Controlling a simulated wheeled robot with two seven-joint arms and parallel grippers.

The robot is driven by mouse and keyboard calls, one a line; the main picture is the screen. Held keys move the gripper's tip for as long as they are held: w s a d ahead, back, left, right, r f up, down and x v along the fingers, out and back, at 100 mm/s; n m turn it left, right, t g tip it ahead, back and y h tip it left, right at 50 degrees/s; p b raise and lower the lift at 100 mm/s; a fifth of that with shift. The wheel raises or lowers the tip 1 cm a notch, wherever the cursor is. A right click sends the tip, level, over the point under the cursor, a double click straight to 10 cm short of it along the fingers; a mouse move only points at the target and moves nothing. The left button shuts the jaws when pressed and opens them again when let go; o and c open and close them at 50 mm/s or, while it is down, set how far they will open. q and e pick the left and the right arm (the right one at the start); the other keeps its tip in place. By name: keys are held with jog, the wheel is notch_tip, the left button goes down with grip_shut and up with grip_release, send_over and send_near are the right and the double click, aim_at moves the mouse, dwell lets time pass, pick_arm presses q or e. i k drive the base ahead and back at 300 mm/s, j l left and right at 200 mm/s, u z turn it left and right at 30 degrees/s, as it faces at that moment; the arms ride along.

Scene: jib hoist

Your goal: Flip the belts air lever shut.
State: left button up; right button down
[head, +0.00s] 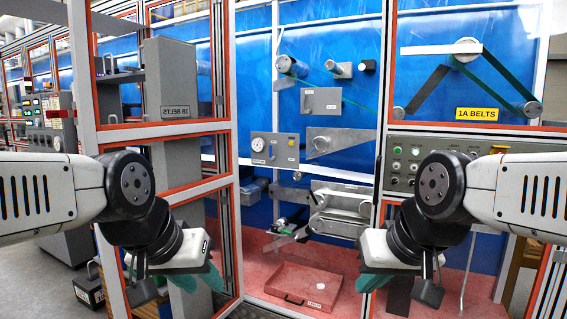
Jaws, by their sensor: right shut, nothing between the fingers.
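No label that I can read says belts air, so I cannot tell for sure which lever it is. A grey panel with a round gauge (275,150) and a small yellow part hangs on the blue back wall, and its label is too small to read. A grey box marked 1B BELTS (171,80) stands at the left, with a dark handle (119,77) beside it. My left gripper (198,283) hangs low at the left, pointing down, and its finger gap is unclear. My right gripper (372,283) is shut and empty, low at the right. Both are apart from the panels.
Orange-edged frames (233,120) stand between me and parts of the machine; the middle opening is free. A red tray (290,287) lies on the floor.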

aim_at(271, 158)
jog(key=i+l+u, duration=0.15)
jog(key=i, duration=0.2)
jog(key=i+j, duration=0.25)
jog(key=i, duration=0.15)
jog(key=i+j, duration=0.2)
jog(key=i, duration=0.25)
jog(key=i+j+u, duration=0.1)
jog(key=i+j, duration=0.15)
jog(key=i, duration=0.15)
jog(key=i+j, duration=0.2)
jog(key=i, duration=0.25)
